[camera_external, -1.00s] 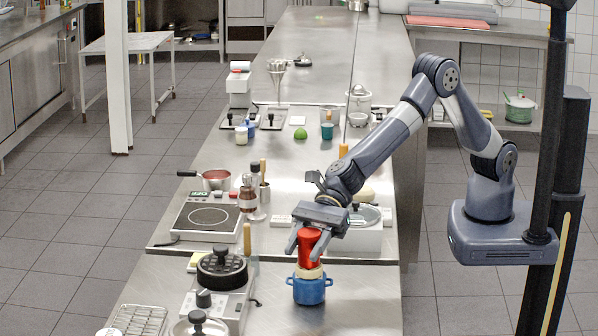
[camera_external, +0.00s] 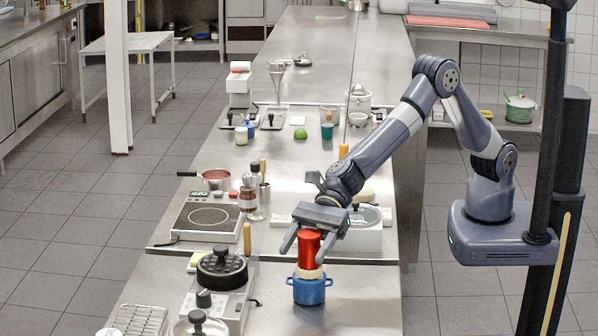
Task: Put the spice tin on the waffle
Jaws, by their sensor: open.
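The spice tin (camera_external: 302,252) is a red cylinder. It stands upright on a tan, round piece that looks like the waffle (camera_external: 309,273), which sits on top of a blue two-handled pot (camera_external: 309,291) on the near counter. My gripper (camera_external: 303,255) is open around the tin from above, one finger on each side. The left finger stands clear of the tin. The right finger overlaps the tin's right edge in the picture, so I cannot tell if it touches. The waffle is mostly hidden under the tin.
A black round waffle iron (camera_external: 222,270) stands left of the pot. A hot plate (camera_external: 207,218) and a red saucepan (camera_external: 216,179) stand farther back at left. A white appliance (camera_external: 360,238) is just behind my gripper. The counter right of the pot is clear.

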